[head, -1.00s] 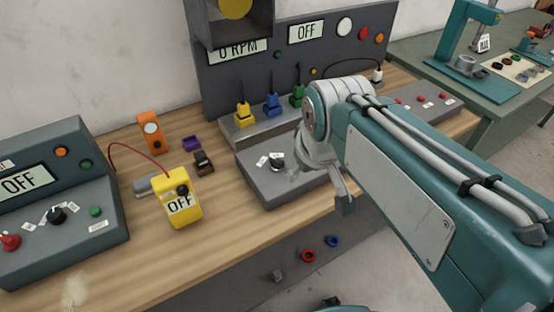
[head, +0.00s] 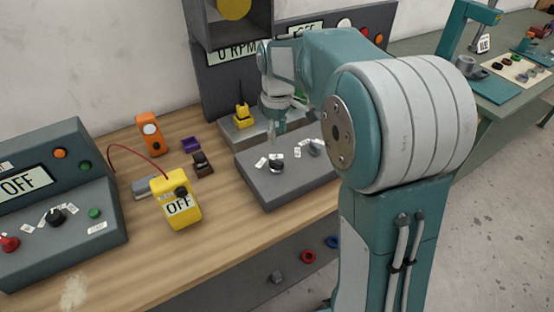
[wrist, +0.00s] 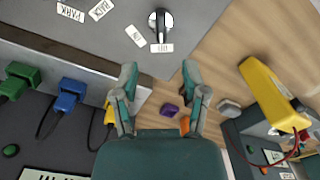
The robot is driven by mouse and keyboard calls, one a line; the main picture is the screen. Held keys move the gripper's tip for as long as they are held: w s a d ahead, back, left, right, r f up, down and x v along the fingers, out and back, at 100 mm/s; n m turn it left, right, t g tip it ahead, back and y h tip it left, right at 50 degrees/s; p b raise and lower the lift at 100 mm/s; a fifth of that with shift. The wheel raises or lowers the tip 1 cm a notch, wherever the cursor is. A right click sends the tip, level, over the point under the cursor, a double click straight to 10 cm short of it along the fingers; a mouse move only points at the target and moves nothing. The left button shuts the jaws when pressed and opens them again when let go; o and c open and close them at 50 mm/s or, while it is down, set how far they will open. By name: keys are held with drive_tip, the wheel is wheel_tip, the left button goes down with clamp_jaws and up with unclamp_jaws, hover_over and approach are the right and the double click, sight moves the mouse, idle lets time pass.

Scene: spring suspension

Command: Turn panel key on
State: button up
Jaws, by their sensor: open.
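A dark rotary key with a pale face (head: 277,166) sits on the sloping grey panel (head: 285,188), with small white labels beside it. In the wrist view the key (wrist: 160,22) is at the top centre, and its pale bar points towards a label at its base. My gripper (head: 276,140) hangs just above and behind the key, pointing down. In the wrist view my gripper (wrist: 159,72) has its two fingers spread with nothing between them. The key is beyond the fingertips, apart from them. A second knob (head: 315,148) is partly hidden by my arm.
A yellow meter (head: 177,200) reading OFF, an orange device (head: 151,133) and a grey console (head: 60,185) stand to the left. Coloured plugs, such as the yellow one (head: 242,115), line the shelf behind the panel. The wooden bench (head: 225,235) is clear in front.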

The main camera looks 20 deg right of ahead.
sight(277, 161)
wheel_tip(277, 161, down, 10)
drive_tip(key=shift+f, duration=0.1)
idle(0.4)
clamp_jaws()
drive_tip(key=shift+s, duration=0.1)
